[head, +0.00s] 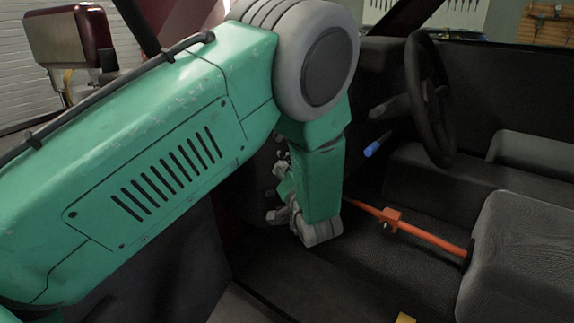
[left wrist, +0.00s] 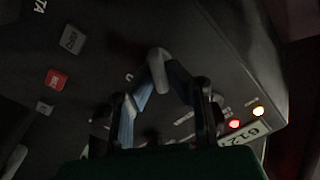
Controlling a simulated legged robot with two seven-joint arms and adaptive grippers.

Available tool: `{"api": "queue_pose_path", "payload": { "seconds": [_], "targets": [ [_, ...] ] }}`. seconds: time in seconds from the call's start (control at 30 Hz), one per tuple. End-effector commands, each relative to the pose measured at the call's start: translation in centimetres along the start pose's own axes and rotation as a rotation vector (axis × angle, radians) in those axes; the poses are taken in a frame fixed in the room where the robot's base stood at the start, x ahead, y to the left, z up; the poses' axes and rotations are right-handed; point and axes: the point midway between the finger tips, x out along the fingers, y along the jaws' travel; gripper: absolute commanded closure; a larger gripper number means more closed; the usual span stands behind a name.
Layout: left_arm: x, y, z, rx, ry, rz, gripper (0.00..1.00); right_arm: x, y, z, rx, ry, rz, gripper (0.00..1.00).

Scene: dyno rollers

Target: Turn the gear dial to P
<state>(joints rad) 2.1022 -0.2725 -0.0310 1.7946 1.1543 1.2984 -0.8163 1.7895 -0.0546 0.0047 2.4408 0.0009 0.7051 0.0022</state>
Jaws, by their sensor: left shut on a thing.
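In the left wrist view the gear dial (left wrist: 157,66) is a small grey elongated knob on a dark panel (left wrist: 205,45). My left gripper (left wrist: 162,82) has its two blue-grey fingertips closed on the sides of this knob. In the head view my left gripper (head: 274,203) reaches the dark dashboard, and my green arm hides the dial there. The lettering around the dial is too dim to read, so its setting cannot be told. My right gripper is in neither view.
A steering wheel (head: 430,97), a blue handle (head: 377,145), an orange bar (head: 430,236) and a seat (head: 520,250) lie to the right.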

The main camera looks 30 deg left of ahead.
Motion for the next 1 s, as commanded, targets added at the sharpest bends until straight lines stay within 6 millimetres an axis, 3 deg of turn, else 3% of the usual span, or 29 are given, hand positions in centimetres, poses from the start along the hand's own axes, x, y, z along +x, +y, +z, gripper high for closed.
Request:
{"api": "queue_pose_path", "payload": {
  "seconds": [0.5,1.0],
  "targets": [
    [0.0,-0.1,0.8,-0.440,-0.016,0.000,1.00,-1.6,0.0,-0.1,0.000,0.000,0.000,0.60],
    [-0.1,0.0,0.8,-0.625,-0.015,0.001,1.00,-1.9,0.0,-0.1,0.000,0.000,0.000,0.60]
  ]
}}
